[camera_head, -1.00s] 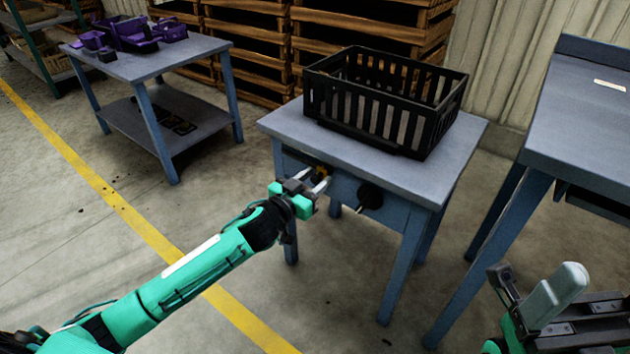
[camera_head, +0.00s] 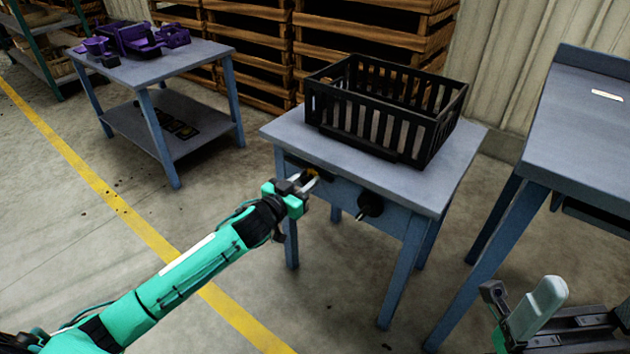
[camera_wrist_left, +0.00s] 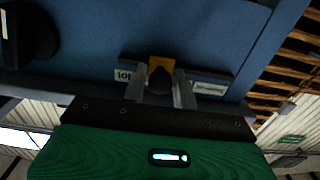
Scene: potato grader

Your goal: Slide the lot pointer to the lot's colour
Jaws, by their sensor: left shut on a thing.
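The lot pointer, an orange-yellow piece with a dark knob (camera_wrist_left: 160,78), sits on a dark rail (camera_wrist_left: 212,78) on the blue front of the small table. My left gripper (camera_head: 309,181) is at the left part of that front, below the tabletop edge. In the left wrist view its two grey fingers (camera_wrist_left: 159,90) are shut on the pointer's knob. A pale label (camera_wrist_left: 123,75) and another pale label (camera_wrist_left: 210,89) flank the pointer; I cannot read them surely. Part of my right arm's end (camera_head: 535,308) shows at the lower right; its jaw state is unclear.
A black slatted crate (camera_head: 432,140) stands on the small table's grey top (camera_head: 290,133). A round black knob (camera_head: 370,203) sticks out of the front, right of my left gripper. A taller blue table (camera_head: 585,130) stands at the right. Purple items (camera_head: 140,38) lie on the cart at the left.

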